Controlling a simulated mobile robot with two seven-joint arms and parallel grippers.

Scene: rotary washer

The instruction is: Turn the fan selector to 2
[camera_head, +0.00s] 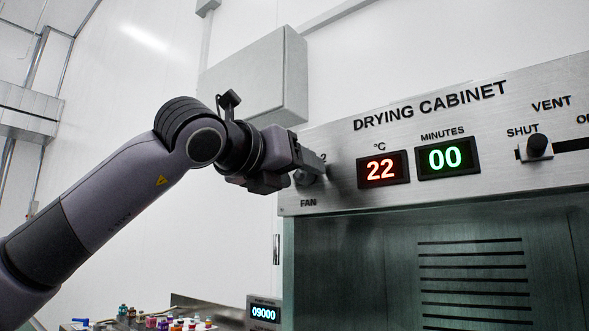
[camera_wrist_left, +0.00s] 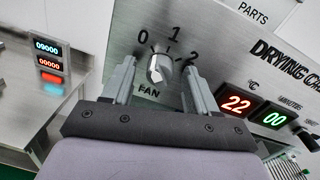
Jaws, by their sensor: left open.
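The fan selector is a round metal knob (camera_wrist_left: 160,69) on the drying cabinet's front panel, with marks 0, 1 and 2 around it and FAN printed below. A bright facet shows on the knob, but I cannot tell surely which mark it points to. My left gripper (camera_wrist_left: 158,67) is open, with one finger on each side of the knob and visible gaps between. My right gripper is not in view.
The drying cabinet (camera_head: 440,192) has a red display (camera_head: 381,168) reading 22, a green display (camera_head: 446,158) reading 00 and a VENT slider (camera_head: 537,147) at SHUT. A grey wall box (camera_head: 262,80) is behind my arm. Small coloured bottles (camera_head: 175,323) stand low at left.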

